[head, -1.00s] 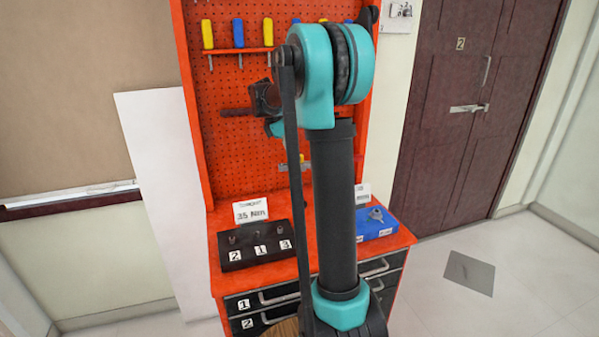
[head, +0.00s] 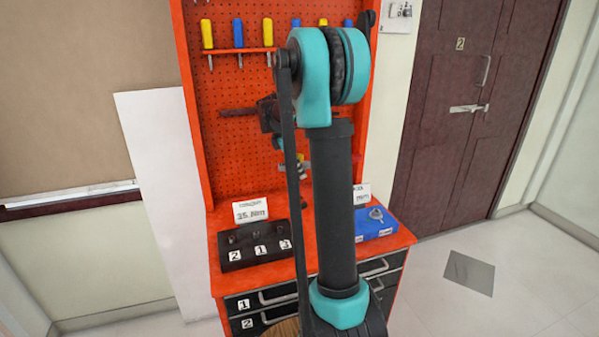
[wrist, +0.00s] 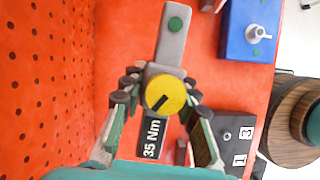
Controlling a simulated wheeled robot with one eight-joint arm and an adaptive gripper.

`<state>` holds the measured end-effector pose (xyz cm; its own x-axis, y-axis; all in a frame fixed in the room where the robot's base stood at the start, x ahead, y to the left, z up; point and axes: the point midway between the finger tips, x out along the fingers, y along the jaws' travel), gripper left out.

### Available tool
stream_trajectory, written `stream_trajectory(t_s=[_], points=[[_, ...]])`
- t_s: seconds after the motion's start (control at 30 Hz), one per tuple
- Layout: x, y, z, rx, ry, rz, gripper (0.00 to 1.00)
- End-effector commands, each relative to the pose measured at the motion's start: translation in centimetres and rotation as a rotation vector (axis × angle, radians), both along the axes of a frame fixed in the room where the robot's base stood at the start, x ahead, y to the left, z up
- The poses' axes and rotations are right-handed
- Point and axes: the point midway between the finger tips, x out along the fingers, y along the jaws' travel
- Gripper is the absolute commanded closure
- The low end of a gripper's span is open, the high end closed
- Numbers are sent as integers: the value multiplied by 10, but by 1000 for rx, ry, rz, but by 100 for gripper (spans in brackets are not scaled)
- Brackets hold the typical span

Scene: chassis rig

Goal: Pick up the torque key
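The torque key (wrist: 172,45) shows in the wrist view as a grey bar with a green dot, a round yellow dial and a black "35 Nm" label. It lies between the two fingers of my gripper (wrist: 158,88), beside the red pegboard. The fingers stand apart on either side of the dial. They look open, close to the key's sides; I see no clear grip. In the head view my gripper (head: 292,166) is small and partly hidden behind my arm, in front of the pegboard.
The pegboard (head: 228,110) rises behind the red bench (head: 285,270). A black numbered block (head: 255,245) with a sign stands on the left of the bench top. A blue box (head: 372,226) with a metal part stands on the right. Screwdrivers (head: 238,34) hang above.

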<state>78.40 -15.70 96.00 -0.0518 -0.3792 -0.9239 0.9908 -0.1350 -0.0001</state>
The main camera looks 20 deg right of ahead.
Motion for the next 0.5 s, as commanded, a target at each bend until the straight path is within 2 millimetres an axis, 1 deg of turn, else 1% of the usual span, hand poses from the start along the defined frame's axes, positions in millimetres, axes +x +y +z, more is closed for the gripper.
stream_trajectory(t_s=[0.03, 0.17, 0.5], points=[[0, 0, 0, 0, 0, 0, 85], [0, 0, 0, 0, 0, 0, 100], [0, 0, 1, 0, 0, 0, 100]])
